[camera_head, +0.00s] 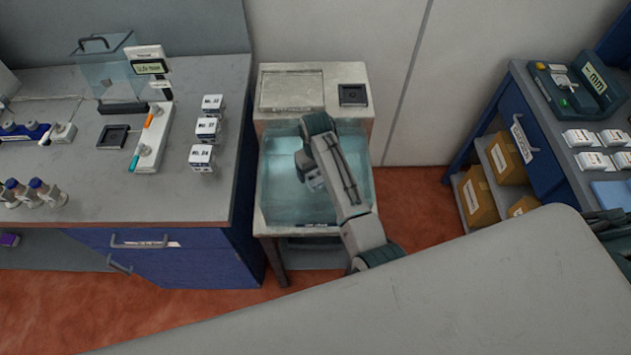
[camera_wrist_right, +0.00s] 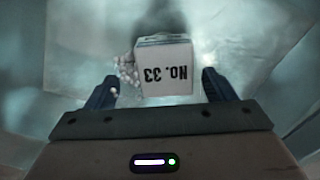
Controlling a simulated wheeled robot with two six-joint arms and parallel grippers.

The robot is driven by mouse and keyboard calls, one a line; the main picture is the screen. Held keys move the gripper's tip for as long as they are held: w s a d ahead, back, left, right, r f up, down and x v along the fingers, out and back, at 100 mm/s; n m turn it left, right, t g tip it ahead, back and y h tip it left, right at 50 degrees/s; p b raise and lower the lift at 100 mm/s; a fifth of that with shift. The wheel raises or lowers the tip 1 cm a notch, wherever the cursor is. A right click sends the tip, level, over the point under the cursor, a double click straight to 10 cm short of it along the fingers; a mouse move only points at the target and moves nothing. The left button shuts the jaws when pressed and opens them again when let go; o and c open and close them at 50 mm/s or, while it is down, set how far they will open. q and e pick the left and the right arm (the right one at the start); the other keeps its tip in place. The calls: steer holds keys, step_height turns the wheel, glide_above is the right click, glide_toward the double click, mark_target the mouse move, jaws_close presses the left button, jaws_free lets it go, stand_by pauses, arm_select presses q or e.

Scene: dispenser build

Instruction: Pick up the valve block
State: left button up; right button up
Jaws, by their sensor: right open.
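A white block marked "No. 33" (camera_wrist_right: 165,70), which I take to be the valve block, is in a pale basin in the right wrist view. Its lettering is upside down there, and a cluster of small pale bubbles or beads clings to its left side. My right gripper (camera_wrist_right: 165,88) is open, with one dark finger on each side of the block and gaps between. In the head view my right arm reaches down into the glass-like tank (camera_head: 275,205); the right gripper (camera_head: 314,180) shows partly under the arm, and I cannot make out the block there. My left gripper is not in view.
The tank's walls surround the right gripper. A left bench (camera_head: 200,95) holds white numbered boxes (camera_head: 208,130), a scale-like device (camera_head: 150,68) and bottles (camera_head: 35,192). A right bench (camera_head: 540,105) holds more white boxes (camera_head: 585,138). A large pale surface (camera_head: 400,300) fills the front.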

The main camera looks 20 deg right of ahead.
mark_target(315, 178)
steer(key=f, duration=0.1)
steer(key=f+p, duration=0.1)
steer(key=f, duration=0.1)
steer(key=shift+s+a+f+p, duration=0.2)
steer(key=shift+s+a+p, duration=0.05)
steer(key=shift+s+p, duration=0.05)
steer(key=shift+f, duration=0.6)
jaws_close()
steer(key=shift+r, duration=0.15)
